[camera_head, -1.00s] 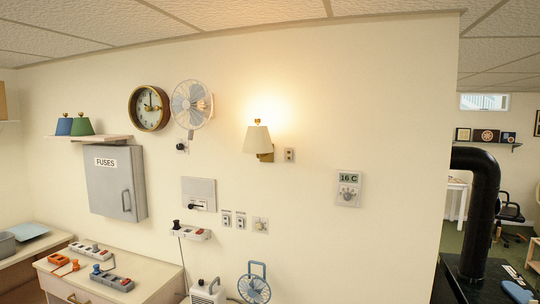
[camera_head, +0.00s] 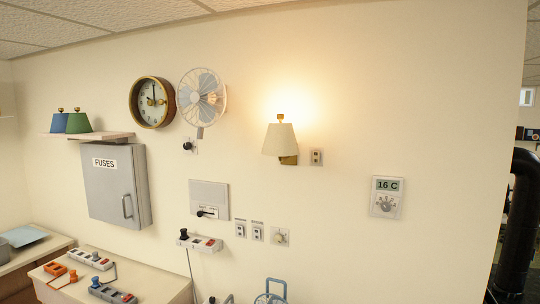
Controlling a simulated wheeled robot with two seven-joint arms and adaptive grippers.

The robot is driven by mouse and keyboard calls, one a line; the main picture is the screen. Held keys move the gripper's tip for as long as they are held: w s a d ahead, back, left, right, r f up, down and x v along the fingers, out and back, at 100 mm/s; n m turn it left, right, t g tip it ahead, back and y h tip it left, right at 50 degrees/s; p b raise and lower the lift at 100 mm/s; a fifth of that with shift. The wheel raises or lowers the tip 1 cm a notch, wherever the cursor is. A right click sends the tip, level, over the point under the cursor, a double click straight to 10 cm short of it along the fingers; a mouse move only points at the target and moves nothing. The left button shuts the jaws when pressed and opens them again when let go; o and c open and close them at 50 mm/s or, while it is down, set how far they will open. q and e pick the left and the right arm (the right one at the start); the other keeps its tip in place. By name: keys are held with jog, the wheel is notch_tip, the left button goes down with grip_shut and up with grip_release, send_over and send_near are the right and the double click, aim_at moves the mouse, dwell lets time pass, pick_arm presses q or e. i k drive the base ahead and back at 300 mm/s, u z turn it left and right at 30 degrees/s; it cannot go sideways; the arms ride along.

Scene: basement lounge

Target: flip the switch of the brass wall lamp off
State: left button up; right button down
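The brass wall lamp (camera_head: 280,139) is on the wall right of centre, with a cream shade and a brass mount. It glows, and the wall above it is bright. A small switch plate (camera_head: 316,157) sits on the wall just right of the lamp's mount. Neither of my grippers is in the picture.
Left of the lamp are a wall fan (camera_head: 201,97), a round clock (camera_head: 152,102) and a grey fuse box (camera_head: 117,185). Below are a lever panel (camera_head: 209,193) and several small wall plates. A thermostat (camera_head: 386,197) hangs to the right. A black stovepipe (camera_head: 519,220) stands at the right edge. Counters are lower left.

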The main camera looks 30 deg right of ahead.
aim_at(316, 154)
jog(key=z, duration=0.1)
jog(key=i, duration=1.05)
jog(key=z, duration=0.5)
